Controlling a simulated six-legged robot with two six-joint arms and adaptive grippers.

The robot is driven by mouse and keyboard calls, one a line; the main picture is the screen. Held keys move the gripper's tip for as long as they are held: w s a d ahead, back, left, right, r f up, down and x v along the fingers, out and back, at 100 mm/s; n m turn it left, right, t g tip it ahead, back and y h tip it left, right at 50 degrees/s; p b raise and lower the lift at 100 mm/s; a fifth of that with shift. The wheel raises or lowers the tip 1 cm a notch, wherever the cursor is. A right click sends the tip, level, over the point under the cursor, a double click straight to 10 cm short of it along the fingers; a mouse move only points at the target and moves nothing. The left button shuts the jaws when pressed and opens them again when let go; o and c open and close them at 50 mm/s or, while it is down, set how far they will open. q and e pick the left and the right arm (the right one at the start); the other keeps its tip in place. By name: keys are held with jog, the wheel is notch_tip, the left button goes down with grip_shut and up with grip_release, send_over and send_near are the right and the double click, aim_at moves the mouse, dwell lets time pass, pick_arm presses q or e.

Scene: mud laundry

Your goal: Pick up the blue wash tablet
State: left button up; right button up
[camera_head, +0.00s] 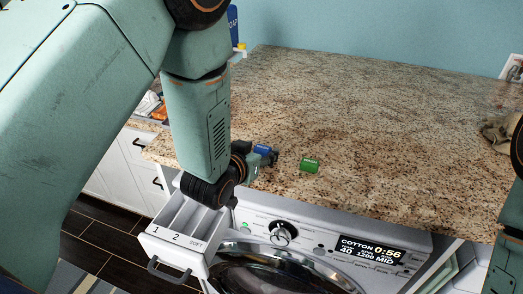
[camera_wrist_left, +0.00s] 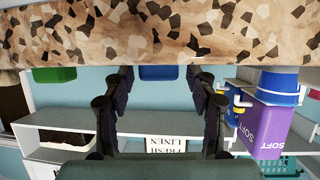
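The blue wash tablet (camera_head: 263,149) lies on the granite counter near its front edge, partly hidden by my left gripper (camera_head: 266,157). In the left wrist view the blue tablet (camera_wrist_left: 158,73) shows between the two dark fingertips, with gaps on both sides. The left gripper is open around it and does not appear to touch it. A green wash tablet (camera_head: 310,165) lies on the counter to the right of the blue one. My right gripper is not in view; only part of my right arm shows at the right edge.
The washing machine (camera_head: 340,262) stands below the counter (camera_head: 380,120), its detergent drawer (camera_head: 172,240) pulled out under my left arm. The left wrist view shows a purple SOFT bottle (camera_wrist_left: 265,120) at the right. The counter's middle is clear; a brownish cloth (camera_head: 496,135) lies far right.

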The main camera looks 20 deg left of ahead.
aim_at(260, 151)
pick_arm(q)
jog(key=shift+w+d+f, duration=0.15)
jog(key=shift+w, duration=0.1)
jog(key=shift+c, duration=2.2)
jog(key=shift+s+r, duration=0.2)
jog(key=shift+s, duration=0.15)
jog(key=c, duration=0.3)
jog(key=shift+w, duration=0.25)
jog(key=shift+c, duration=0.2)
jog(key=shift+w+r, duration=0.15)
jog(key=shift+r, duration=0.05)
notch_tip(260, 151, up, 9)
jog(key=shift+r, duration=0.15)
jog(key=shift+s, duration=0.2)
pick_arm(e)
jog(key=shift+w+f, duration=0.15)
pick_arm(q)
jog(key=shift+s+r, duration=0.1)
